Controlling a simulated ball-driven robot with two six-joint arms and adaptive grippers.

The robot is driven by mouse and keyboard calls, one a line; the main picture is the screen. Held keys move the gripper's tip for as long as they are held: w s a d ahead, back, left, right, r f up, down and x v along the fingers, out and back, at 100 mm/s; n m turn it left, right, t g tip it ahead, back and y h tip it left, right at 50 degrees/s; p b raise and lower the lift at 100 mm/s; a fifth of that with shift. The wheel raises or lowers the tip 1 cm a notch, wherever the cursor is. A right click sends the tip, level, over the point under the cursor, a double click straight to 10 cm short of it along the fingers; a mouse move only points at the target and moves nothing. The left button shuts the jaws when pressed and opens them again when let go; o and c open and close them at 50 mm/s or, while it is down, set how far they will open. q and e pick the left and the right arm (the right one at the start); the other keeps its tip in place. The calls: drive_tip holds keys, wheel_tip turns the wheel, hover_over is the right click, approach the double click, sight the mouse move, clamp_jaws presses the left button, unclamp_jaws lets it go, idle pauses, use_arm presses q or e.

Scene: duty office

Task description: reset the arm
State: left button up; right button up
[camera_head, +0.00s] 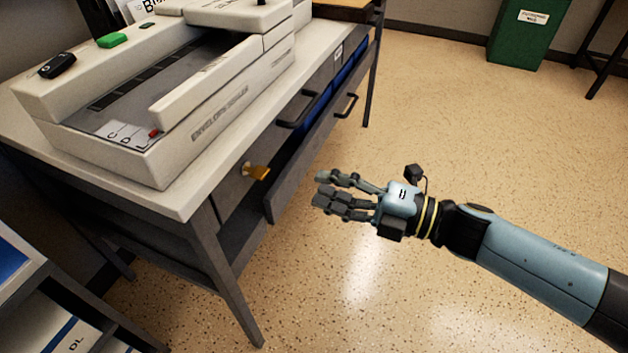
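My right arm comes in from the right, and its gripper (321,188) hangs over the open floor, to the right of the desk. Its fingers point left, extended, with a gap between the upper finger and the lower ones. Nothing shows between them, so it looks open and empty. My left gripper is not in view.
A desk (185,207) carries a large beige envelope sealer (215,112). A shelf unit (75,290) stands lower left, a green bin (526,38) at the back. The floor at right is clear.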

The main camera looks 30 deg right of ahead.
idle(0.4)
drive_tip(key=s+d+f+m+g+h+p, duration=0.1)
drive_tip(key=s+d+f+m+h, duration=0.15)
drive_tip(key=s+f+m, duration=0.35)
drive_tip(key=s+d+f+m+g+h, duration=0.1)
drive_tip(key=d+f+m+h, duration=0.2)
drive_tip(key=f, duration=0.5)
drive_tip(key=s+d+f+m+g+h+p, duration=0.1)
drive_tip(key=s+d+f+m+h, duration=0.1)
drive_tip(key=s+f+m+h, duration=0.4)
drive_tip(key=s+f+m+g, duration=0.5)
drive_tip(key=s+f, duration=0.2)
drive_tip(key=s, duration=0.6)
drive_tip(key=s+d+f+m+g, duration=0.1)
drive_tip(key=s+f+m+g, duration=0.4)
drive_tip(key=s, duration=0.9)
wheel_tip(320, 180, down, 3)
drive_tip(key=shift+d+f+g+p, duration=0.1)
drive_tip(key=shift+d+g+p, duration=0.2)
drive_tip(key=shift+g, duration=0.1)
drive_tip(key=shift+h, duration=0.25)
